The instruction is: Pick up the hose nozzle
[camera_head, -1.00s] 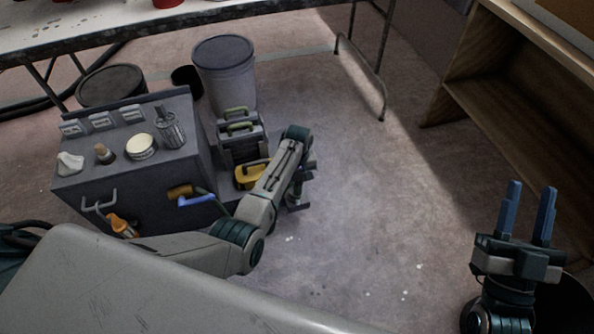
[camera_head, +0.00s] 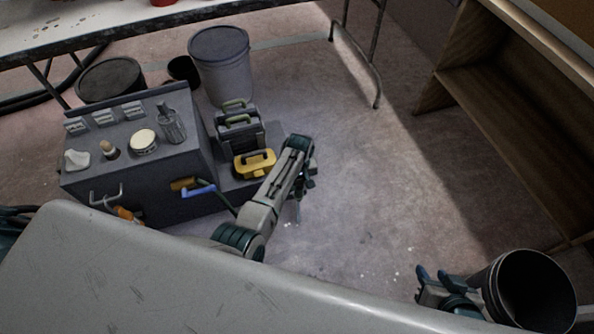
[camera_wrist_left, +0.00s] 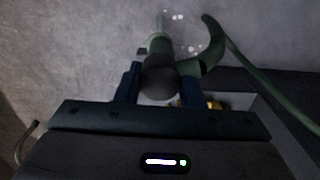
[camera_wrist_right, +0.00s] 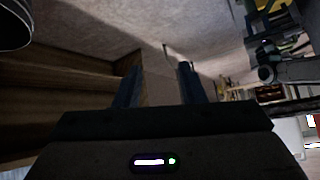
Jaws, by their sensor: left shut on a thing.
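The hose nozzle (camera_wrist_left: 158,72) is a dark grey and green cylinder in the left wrist view. It sits between the fingers of my left gripper (camera_wrist_left: 158,88), which is shut on it. A curved green handle or hose end (camera_wrist_left: 212,45) shows beside it, and a green hose (camera_wrist_left: 258,85) runs off to the right.
A grey cart (camera_head: 150,190) with bottles and a tin on top stands at left. A yellow case (camera_head: 254,165) and grey boxes sit beside it. A black bucket (camera_head: 530,292) stands by my right gripper. A wooden shelf (camera_head: 500,130) is at right; the middle floor is clear.

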